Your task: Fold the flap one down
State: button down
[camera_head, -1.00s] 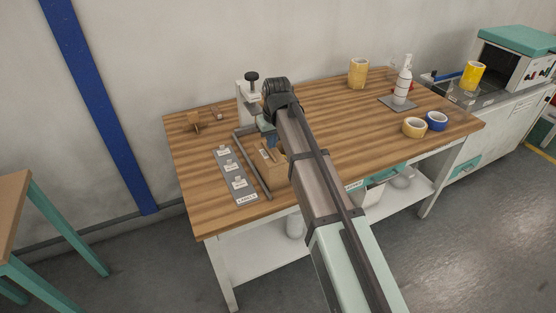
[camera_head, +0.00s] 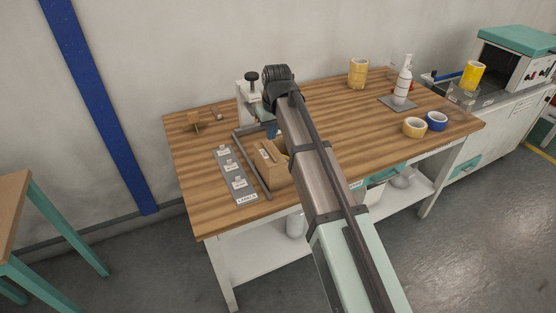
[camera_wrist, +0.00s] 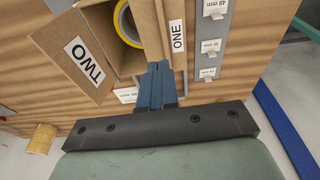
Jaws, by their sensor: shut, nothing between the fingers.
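An open cardboard box (camera_head: 276,175) stands near the front of the wooden table, partly hidden by my arm in the head view. In the wrist view, flap one (camera_wrist: 174,50), labelled ONE, is on the right of the box opening, and flap two (camera_wrist: 68,38), labelled TWO, splays out on the left. A yellow-rimmed tape roll (camera_wrist: 121,26) sits inside the box. My gripper (camera_wrist: 158,68) has its blue fingers shut and empty. They overlap the opening beside flap one's left edge; I cannot tell if they touch it.
A grey plate with several labels (camera_head: 233,180) and a dark bar (camera_head: 254,168) lie left of the box. A white device with a black knob (camera_head: 249,88) stands behind it. Tape rolls (camera_head: 414,128) and a white bottle (camera_head: 402,82) stand on the right; the table between is clear.

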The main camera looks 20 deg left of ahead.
jog(key=shift+r, duration=1.75)
